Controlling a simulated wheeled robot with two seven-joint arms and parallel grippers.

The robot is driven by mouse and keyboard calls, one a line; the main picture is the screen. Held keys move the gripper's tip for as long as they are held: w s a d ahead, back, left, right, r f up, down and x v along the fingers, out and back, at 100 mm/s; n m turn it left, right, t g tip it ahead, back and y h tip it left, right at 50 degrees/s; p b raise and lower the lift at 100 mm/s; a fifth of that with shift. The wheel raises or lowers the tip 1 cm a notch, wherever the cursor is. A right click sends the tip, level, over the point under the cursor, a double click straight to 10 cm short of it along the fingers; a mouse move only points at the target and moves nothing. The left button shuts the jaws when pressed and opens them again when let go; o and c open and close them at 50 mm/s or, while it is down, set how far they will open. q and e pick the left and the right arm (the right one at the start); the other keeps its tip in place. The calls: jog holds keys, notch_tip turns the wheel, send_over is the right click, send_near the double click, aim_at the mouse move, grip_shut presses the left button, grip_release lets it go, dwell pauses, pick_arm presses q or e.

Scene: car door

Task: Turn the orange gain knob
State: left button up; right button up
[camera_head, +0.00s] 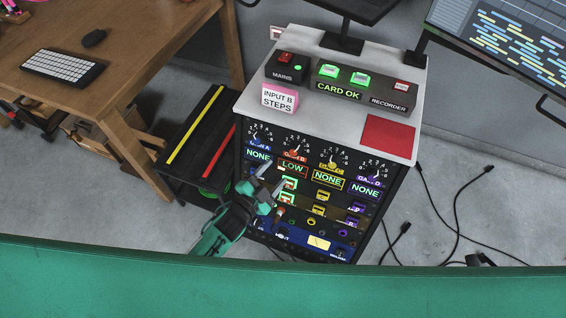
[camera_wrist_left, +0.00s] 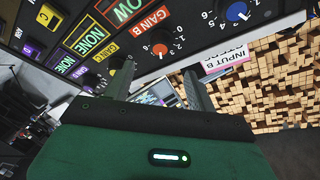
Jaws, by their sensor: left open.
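The orange gain knob (camera_wrist_left: 160,50) sits in a numbered dial beside the orange GAIN B label (camera_wrist_left: 147,22) in the left wrist view. In the head view the small orange knob (camera_head: 290,152) is on the upper front of the rack, above the LOW display (camera_head: 292,169). My left gripper (camera_head: 272,179) is open in front of the rack, below and left of the knob. In the left wrist view, its fingers (camera_wrist_left: 158,69) stand apart with the knob beyond their tips, and no contact shows. My right gripper is in neither view.
A blue knob (camera_wrist_left: 237,12) and a yellow one (camera_wrist_left: 116,62) flank the orange knob. A wooden desk (camera_head: 125,75) stands left. Cables (camera_head: 460,215) lie on the floor at right.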

pick_arm(q)
jog(key=shift+v, duration=1.8)
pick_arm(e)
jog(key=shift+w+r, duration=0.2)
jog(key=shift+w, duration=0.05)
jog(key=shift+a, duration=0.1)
